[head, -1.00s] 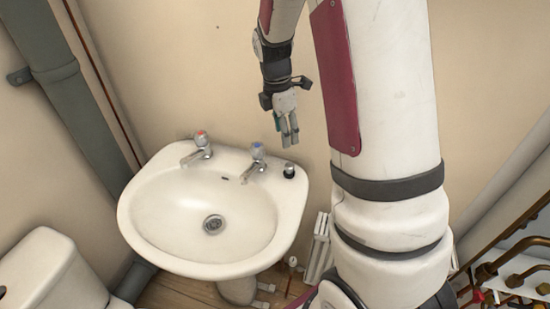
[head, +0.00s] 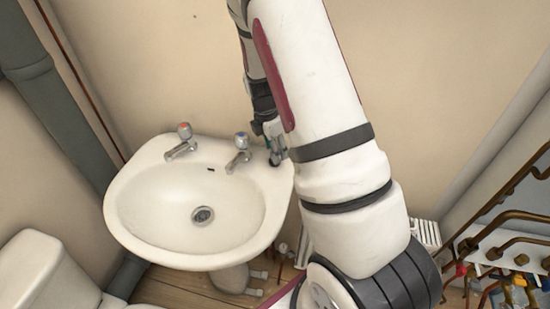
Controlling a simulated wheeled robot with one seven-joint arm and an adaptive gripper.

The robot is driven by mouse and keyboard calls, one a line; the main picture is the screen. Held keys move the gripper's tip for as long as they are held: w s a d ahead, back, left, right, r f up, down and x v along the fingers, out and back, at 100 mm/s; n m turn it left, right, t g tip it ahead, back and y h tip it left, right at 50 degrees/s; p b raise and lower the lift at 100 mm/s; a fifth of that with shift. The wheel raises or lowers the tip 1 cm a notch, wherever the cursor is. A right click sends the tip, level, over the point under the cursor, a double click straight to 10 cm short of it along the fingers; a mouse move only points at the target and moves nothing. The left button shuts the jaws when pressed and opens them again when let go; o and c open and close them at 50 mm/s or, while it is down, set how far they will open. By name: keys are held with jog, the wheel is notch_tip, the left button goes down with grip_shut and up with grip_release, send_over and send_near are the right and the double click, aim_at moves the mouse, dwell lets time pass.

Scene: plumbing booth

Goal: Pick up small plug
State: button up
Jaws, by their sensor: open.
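The small plug (head: 274,161) is a dark, small piece on the back right corner of the white sink (head: 125,222), right of the blue-topped tap. My gripper (head: 276,152) is low over that corner, right at the plug, with its fingers pointing down. The fingers are open and partly hidden behind my own arm. The plug is mostly covered by the fingers, so I cannot tell whether they touch it.
A red-topped tap (head: 182,143) and a blue-topped tap (head: 239,153) stand on the sink's back rim, the blue one close left of my gripper. The wall is just behind. A toilet (head: 45,262) is lower left; copper pipes (head: 500,245) are at right.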

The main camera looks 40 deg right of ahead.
jog(key=shift+d+f, duration=0.15)
jog(key=shift+f, duration=1.05)
grip_shut()
jog(key=shift+r, duration=0.15)
